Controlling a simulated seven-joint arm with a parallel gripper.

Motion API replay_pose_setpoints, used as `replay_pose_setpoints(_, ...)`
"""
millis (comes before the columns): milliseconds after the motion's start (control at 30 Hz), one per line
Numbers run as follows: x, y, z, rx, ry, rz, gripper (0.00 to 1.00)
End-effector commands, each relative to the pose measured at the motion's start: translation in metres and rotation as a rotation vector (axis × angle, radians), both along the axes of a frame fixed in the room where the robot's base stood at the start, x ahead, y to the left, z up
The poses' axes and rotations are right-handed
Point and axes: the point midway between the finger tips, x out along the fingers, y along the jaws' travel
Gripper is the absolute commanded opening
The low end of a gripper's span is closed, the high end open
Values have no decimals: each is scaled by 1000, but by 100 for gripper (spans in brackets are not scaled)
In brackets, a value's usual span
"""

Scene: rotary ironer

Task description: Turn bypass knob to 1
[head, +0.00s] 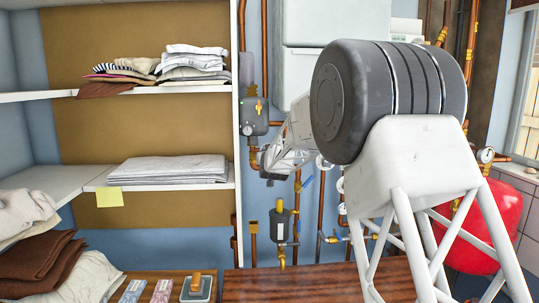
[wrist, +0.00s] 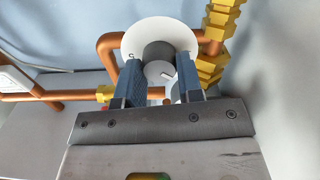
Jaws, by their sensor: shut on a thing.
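The bypass knob (wrist: 158,52) is a dark grey cylinder with a lighter grey end face, standing on a round white dial plate (wrist: 160,27). A short pale mark shows near its end face; I cannot read any numbers on the dial. In the wrist view my gripper (wrist: 158,68) has its two blue-grey fingers on either side of the knob, shut on it. In the head view my silver wrist reaches to the pipework at the wall, and the knob and fingertips cannot be made out there.
Copper pipes (wrist: 106,48) and yellow fittings (wrist: 215,65) run close around the dial. A grey valve unit (head: 253,115) hangs left of my wrist. Shelves with folded linen (head: 168,170) stand at left. A red tank (head: 485,225) is at right.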

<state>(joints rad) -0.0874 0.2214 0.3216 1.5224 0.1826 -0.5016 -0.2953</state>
Motion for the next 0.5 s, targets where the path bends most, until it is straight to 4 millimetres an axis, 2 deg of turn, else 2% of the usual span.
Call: replay_pose_setpoints(500, 0, 1, 0, -415, 0, 0, 10)
